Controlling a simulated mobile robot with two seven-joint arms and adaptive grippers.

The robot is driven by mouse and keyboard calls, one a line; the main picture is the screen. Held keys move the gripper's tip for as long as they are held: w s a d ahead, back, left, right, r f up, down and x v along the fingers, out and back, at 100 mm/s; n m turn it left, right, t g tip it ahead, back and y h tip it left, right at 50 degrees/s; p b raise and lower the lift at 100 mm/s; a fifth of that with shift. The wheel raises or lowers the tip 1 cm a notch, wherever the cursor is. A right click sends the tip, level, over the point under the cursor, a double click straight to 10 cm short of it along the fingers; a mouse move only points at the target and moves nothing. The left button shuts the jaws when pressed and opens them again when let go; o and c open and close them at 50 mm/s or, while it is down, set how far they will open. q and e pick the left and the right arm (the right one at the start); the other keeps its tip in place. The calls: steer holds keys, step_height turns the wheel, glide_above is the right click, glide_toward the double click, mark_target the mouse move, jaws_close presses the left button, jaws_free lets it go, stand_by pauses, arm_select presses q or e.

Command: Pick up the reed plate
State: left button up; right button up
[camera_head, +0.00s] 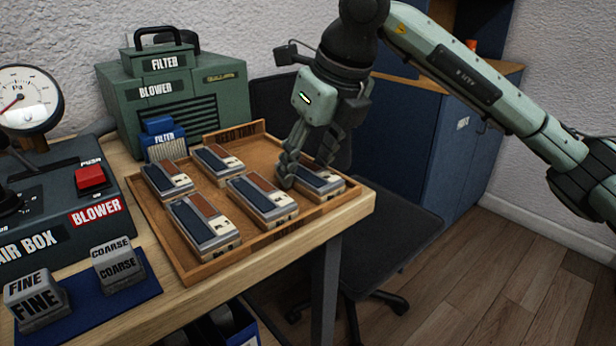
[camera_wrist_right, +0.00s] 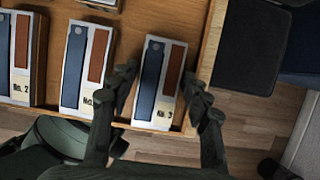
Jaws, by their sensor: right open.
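Several reed plates lie in the wooden reed tray (camera_head: 176,262) in the head view, each a pale block with a dark blue strip and a brown strip. My right gripper (camera_head: 305,168) reaches down over the reed plate (camera_head: 322,184) at the tray's right end and partly hides it. In the right wrist view, my right gripper (camera_wrist_right: 161,88) is open, with one finger on each side of that reed plate (camera_wrist_right: 152,75). I cannot tell whether the fingers touch it. Another reed plate (camera_wrist_right: 83,65) lies to its left. My left gripper is not in view.
The air box (camera_head: 60,190) with its red button and gauge stands left of the tray. The green filter blower (camera_head: 175,100) and a blue filter (camera_head: 163,140) stand behind. Coarse (camera_head: 118,265) and fine (camera_head: 36,300) blocks sit on a blue mat. A chair (camera_head: 395,245) stands right.

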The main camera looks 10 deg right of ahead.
steer(key=shift+f+b, duration=0.25)
steer(key=shift+b, duration=0.05)
steer(key=shift+c, duration=0.6)
steer(key=c, duration=0.8)
